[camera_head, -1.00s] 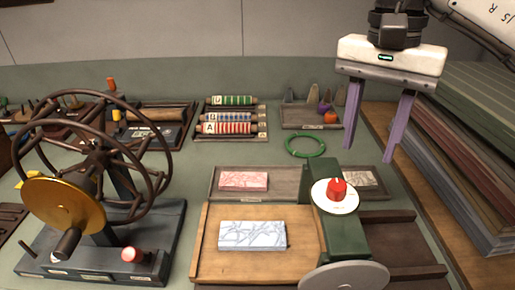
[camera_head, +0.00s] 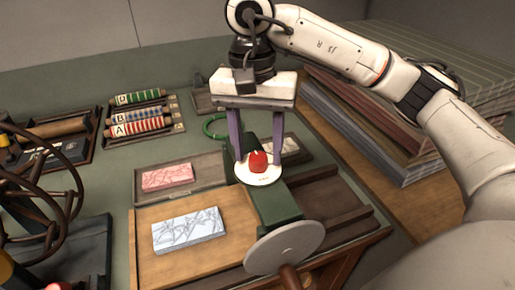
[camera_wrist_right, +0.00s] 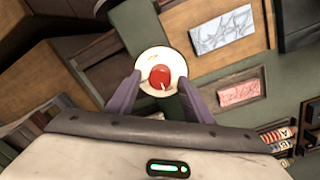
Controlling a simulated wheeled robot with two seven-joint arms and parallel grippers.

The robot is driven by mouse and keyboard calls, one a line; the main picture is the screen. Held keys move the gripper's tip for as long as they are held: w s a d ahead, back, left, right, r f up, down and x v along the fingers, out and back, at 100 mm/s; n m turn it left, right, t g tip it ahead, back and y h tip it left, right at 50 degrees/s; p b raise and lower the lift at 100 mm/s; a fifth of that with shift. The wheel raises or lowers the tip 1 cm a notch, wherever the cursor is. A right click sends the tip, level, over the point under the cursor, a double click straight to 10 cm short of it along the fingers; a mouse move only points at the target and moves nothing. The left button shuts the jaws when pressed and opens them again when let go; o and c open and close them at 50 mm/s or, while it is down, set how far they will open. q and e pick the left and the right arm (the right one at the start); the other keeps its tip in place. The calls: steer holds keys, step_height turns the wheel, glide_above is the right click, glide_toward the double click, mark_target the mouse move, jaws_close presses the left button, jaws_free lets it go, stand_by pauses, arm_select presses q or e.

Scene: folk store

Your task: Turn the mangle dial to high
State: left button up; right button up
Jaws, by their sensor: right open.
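The mangle dial is a red knob (camera_head: 258,161) with a pale pointer mark on a round white plate (camera_head: 260,178). It sits on top of the green mangle body (camera_head: 276,205). My right gripper (camera_head: 257,155) is open, its two purple fingers pointing down on either side of the dial. In the right wrist view the red knob (camera_wrist_right: 160,76) lies between the spread fingertips (camera_wrist_right: 161,88), with gaps on both sides. I cannot tell whether the fingers are level with the knob. My left gripper is not in view.
A grey hand wheel (camera_head: 284,247) is on the mangle's near side. A wooden board (camera_head: 165,262) carries a pale patterned block (camera_head: 188,230). A pink block (camera_head: 167,178) lies in a tray behind. Stacked boards (camera_head: 400,115) stand at the right; a dark wheel is at the left.

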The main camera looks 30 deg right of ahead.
steer(key=c, duration=1)
steer(key=shift+c, duration=0.2)
